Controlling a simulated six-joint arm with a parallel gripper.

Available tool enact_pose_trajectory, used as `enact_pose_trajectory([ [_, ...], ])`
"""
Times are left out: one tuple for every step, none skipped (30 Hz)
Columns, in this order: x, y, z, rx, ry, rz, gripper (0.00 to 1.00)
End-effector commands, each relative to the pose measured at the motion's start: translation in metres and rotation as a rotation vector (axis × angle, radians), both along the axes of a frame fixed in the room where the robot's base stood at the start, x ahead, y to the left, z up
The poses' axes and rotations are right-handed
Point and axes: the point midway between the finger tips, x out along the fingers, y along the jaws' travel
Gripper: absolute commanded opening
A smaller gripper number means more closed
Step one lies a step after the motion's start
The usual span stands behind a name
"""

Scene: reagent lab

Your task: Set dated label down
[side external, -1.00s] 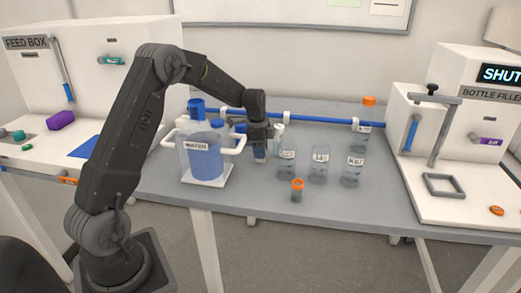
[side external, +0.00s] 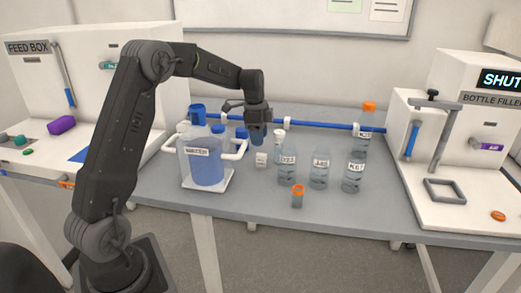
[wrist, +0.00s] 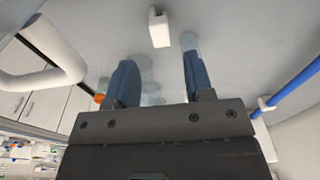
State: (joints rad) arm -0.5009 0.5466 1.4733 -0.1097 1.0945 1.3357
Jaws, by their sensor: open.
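A small white piece with dark marks on its face, which looks like the dated label (side external: 262,160), stands on the grey table. The wrist view shows a small white block (wrist: 160,30) ahead of the fingertips, which looks like the same piece. My gripper (side external: 258,139) points down above the label, apart from it. In the wrist view my gripper (wrist: 160,72) has its two blue fingers spread, with nothing held between them. The marks on the label are too small to read.
A blue-filled container (side external: 208,168) with white handles stands left of the label. A blue rail (side external: 318,122) runs behind. The table's front edge is clear.

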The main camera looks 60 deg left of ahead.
Motion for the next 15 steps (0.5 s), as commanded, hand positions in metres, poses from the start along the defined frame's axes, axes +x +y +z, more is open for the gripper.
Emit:
enact_pose_trajectory([
  [-0.001, 0.001, 0.011, 0.001, -0.003, 0.001, 0.48],
  [-0.001, 0.002, 0.016, 0.002, -0.003, 0.001, 0.48],
  [-0.001, 0.002, 0.023, 0.001, -0.003, 0.001, 0.48],
  [-0.002, 0.003, 0.028, 0.001, -0.003, 0.001, 0.48],
  [-0.002, 0.003, 0.032, 0.001, -0.002, 0.001, 0.48],
  [-0.002, 0.003, 0.036, 0.001, -0.002, 0.001, 0.48],
  [-0.003, 0.004, 0.039, 0.001, -0.002, 0.001, 0.48],
  [-0.003, 0.004, 0.042, 0.001, -0.001, 0.001, 0.48],
  [-0.003, 0.004, 0.044, 0.000, 0.000, 0.001, 0.48],
  [-0.004, 0.003, 0.046, 0.001, -0.001, 0.002, 0.48],
  [-0.004, 0.001, 0.049, 0.001, -0.003, 0.004, 0.48],
  [-0.006, -0.003, 0.054, 0.004, -0.006, 0.012, 0.48],
  [-0.008, -0.008, 0.058, 0.007, -0.010, 0.020, 0.48],
  [-0.010, -0.014, 0.063, 0.010, -0.015, 0.032, 0.48],
  [-0.016, -0.024, 0.071, 0.016, -0.024, 0.055, 0.48],
])
